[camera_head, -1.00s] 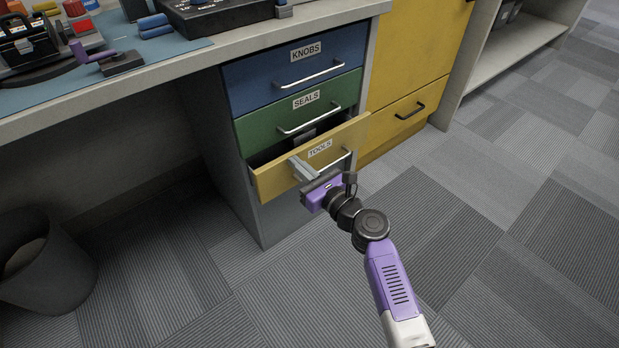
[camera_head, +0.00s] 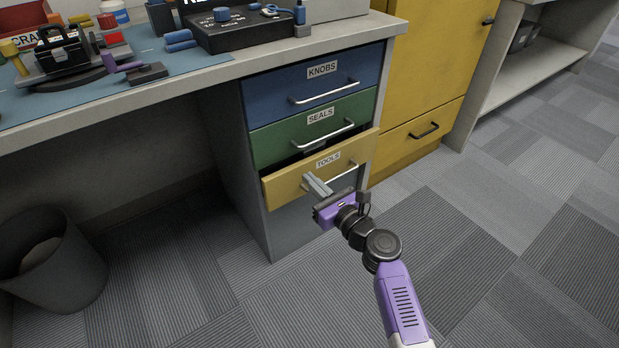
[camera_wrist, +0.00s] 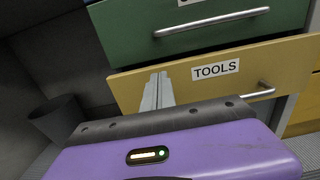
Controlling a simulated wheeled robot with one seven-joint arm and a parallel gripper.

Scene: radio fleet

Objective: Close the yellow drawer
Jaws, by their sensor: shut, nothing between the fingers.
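The yellow drawer (camera_head: 340,162), labelled TOOLS, is the lowest of three labelled drawers in the cabinet under the workbench. It stands partly open, with a dark gap above its front edge. My gripper (camera_head: 308,178) is shut and empty, its fingertips at the yellow front, left of the silver handle (camera_head: 344,175). In the wrist view, the fingers (camera_wrist: 156,82) point at the yellow front (camera_wrist: 133,90) left of the TOOLS label. They look to be touching it, but the contact itself is hard to make out.
The blue KNOBS drawer (camera_head: 283,92) and the green SEALS drawer (camera_head: 283,143) above look shut. A yellow cupboard (camera_head: 440,60) stands to the right. A dark bin (camera_head: 60,265) is on the floor at left. The carpet (camera_head: 480,260) at right is clear.

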